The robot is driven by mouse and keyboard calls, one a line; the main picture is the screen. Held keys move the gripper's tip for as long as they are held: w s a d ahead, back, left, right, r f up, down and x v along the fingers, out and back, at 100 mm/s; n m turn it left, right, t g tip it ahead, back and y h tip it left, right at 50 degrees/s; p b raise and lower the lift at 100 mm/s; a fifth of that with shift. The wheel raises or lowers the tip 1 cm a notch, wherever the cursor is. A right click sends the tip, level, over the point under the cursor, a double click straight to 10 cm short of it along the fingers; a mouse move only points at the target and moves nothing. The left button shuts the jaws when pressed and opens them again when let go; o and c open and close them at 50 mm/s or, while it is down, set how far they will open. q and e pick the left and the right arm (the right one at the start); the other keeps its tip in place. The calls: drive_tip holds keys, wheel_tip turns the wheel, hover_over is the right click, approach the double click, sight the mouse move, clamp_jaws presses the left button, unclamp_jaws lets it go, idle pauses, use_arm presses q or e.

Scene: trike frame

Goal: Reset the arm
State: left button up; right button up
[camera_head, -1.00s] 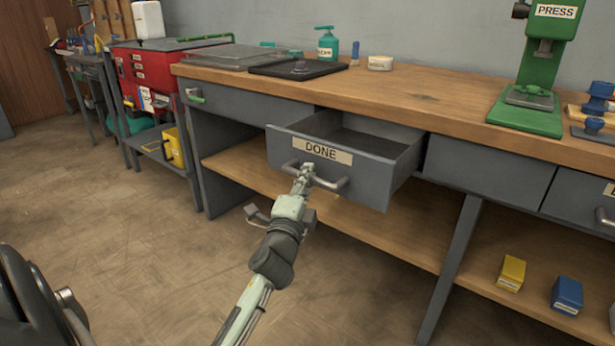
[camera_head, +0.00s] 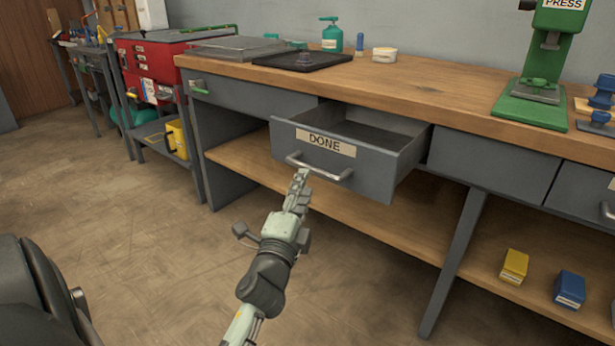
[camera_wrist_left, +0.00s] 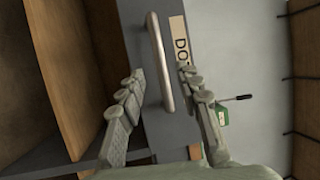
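My left gripper (camera_head: 299,178) is just in front of the open drawer labelled DONE (camera_head: 375,160). The drawer is pulled out of the workbench, and the part of its inside that shows looks empty. In the left wrist view the two fingers of my left gripper (camera_wrist_left: 162,72) are spread apart, with the drawer's metal handle (camera_wrist_left: 160,60) seen between and beyond them. Nothing is held. In the head view the fingertips are close to the handle (camera_head: 335,177), at its left part; a small gap is hard to judge. My right gripper is not in view.
The wooden workbench top (camera_head: 440,98) carries a dark tray (camera_head: 300,61), a green bottle (camera_head: 332,38) and a green press (camera_head: 540,80). A yellow box (camera_head: 514,266) and a blue box (camera_head: 568,289) sit on the lower shelf. The floor (camera_head: 130,250) to the left is clear.

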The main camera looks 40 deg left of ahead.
use_arm(q)
drive_tip(key=shift+s+d, duration=0.15)
drive_tip(key=shift+s, duration=0.3)
drive_tip(key=shift+f, duration=0.1)
drive_tip(key=s+d+f+n+g+h+p, duration=0.1)
drive_tip(key=s+d+f+n+g+p, duration=0.2)
drive_tip(key=f, duration=0.6)
drive_tip(key=s+f+n+g+h+p, duration=0.1)
drive_tip(key=s+f+n+g+h, duration=0.15)
drive_tip(key=f+n+g, duration=0.55)
drive_tip(key=s+d+f+g+h+p, duration=0.1)
drive_tip(key=s+d+f+g, duration=0.1)
drive_tip(key=s+f, duration=0.4)
drive_tip(key=s+d+f+g+h+p, duration=0.1)
drive_tip(key=s+d+f+g+h, duration=0.1)
drive_tip(key=s+d+f, duration=0.3)
drive_tip(key=s+f, duration=0.1)
drive_tip(key=s, duration=0.2)
drive_tip(key=shift+s+d, duration=0.2)
drive_tip(key=shift+d, duration=0.1)
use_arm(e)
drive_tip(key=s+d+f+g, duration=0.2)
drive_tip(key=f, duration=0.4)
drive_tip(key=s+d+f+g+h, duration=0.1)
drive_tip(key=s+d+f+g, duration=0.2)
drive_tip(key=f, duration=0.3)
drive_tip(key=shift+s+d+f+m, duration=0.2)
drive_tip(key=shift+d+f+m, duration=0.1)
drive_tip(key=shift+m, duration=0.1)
